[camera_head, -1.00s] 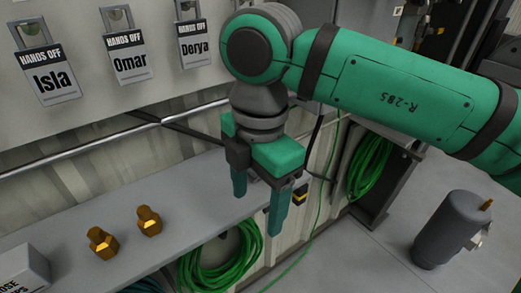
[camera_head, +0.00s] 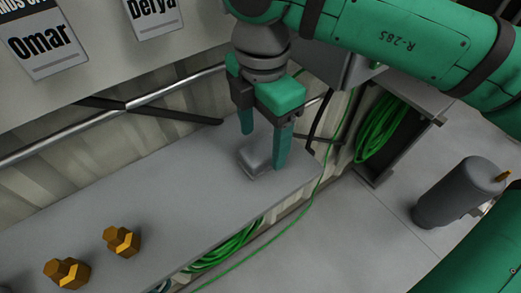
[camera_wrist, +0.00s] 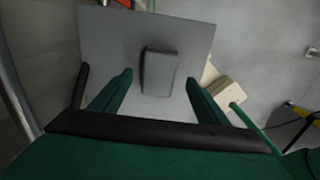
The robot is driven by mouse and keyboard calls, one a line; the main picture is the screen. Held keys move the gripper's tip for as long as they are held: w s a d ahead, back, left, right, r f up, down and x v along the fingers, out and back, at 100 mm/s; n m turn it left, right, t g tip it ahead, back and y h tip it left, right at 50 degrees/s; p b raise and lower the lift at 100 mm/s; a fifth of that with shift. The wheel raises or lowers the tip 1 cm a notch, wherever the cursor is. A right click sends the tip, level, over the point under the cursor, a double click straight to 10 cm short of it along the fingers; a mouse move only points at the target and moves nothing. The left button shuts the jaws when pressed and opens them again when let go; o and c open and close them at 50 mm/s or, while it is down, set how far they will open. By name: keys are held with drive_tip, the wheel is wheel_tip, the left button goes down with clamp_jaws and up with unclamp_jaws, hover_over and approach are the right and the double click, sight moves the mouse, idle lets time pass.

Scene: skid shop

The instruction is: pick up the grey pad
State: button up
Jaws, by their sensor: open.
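The grey pad (camera_head: 257,158) is a small block lying on the right part of the grey shelf (camera_head: 180,190). In the wrist view the pad (camera_wrist: 159,72) lies ahead of the fingertips, between their lines. My gripper (camera_head: 264,150) is open and empty, pointing down over the pad. Its right finger overlaps the pad's right side in the head view. In the wrist view my gripper's two green fingers (camera_wrist: 160,82) stand apart on either side of the pad. I cannot tell whether either finger touches it.
Two brass fittings (camera_head: 122,241) (camera_head: 66,273) stand on the shelf at lower left. A metal rail (camera_head: 110,116) runs along the wall behind. Green hoses (camera_head: 383,128) hang at right and below the shelf edge. A grey cylinder (camera_head: 455,194) stands on the floor.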

sight(262, 149)
wheel_tip(262, 149, down, 4)
drive_tip(key=shift+a+r, duration=0.1)
drive_tip(key=shift+w, duration=0.2)
drive_tip(key=shift+c, duration=0.4)
drive_tip(key=shift+s, duration=0.1)
drive_tip(key=c, duration=1.2)
drive_tip(key=shift+o, duration=0.2)
